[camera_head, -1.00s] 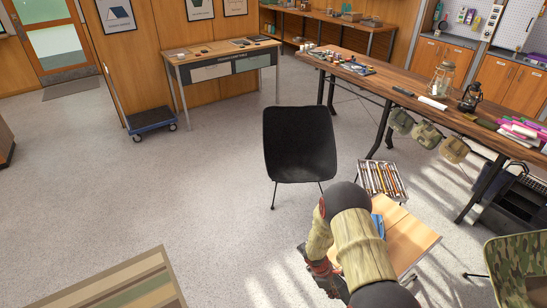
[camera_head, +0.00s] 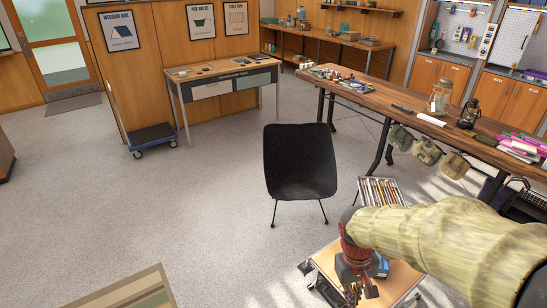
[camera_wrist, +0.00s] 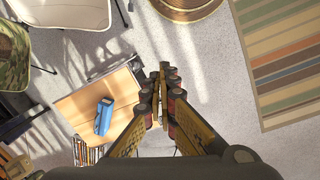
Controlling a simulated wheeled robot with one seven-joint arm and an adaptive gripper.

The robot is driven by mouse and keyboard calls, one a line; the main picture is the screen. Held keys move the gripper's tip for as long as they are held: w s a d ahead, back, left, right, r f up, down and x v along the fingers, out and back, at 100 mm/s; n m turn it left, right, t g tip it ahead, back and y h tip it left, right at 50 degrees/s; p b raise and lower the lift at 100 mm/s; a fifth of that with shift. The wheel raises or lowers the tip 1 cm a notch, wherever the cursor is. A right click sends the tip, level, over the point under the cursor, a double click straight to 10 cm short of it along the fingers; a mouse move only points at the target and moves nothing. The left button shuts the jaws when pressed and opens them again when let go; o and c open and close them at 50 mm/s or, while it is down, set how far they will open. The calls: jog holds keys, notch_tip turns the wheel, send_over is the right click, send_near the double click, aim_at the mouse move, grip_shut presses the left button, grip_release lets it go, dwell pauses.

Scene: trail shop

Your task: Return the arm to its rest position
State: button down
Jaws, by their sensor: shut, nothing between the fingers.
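My arm reaches in from the lower right in the head view, in a pale wood-like cover. My gripper (camera_head: 357,292) hangs at its end, pointing down over a small wooden side table (camera_head: 401,281). In the wrist view my gripper (camera_wrist: 163,75) is shut, its fingertips together with nothing between them. There it hangs over grey floor beside the same table (camera_wrist: 70,105). A blue box-like object (camera_wrist: 103,116) lies on that table, and it shows partly behind my gripper in the head view (camera_head: 380,267).
A black chair (camera_head: 299,165) stands beyond my gripper. A rack of thin upright items (camera_head: 380,191) stands behind the side table. A long wooden workbench (camera_head: 400,95) runs along the right. A striped rug (camera_head: 130,292) lies front left.

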jog(key=s+r+m+t, duration=0.1)
jog(key=s+r+t, duration=0.2)
jog(key=r, duration=0.5)
jog(key=s+a+r+m+t+y, duration=0.1)
jog(key=s+r+t, duration=0.2)
jog(key=s+r, duration=0.3)
notch_tip(320, 180, up, 4)
jog(key=shift+a+f, duration=0.25)
jog(key=shift+a, duration=0.05)
jog(key=shift+s, duration=0.1)
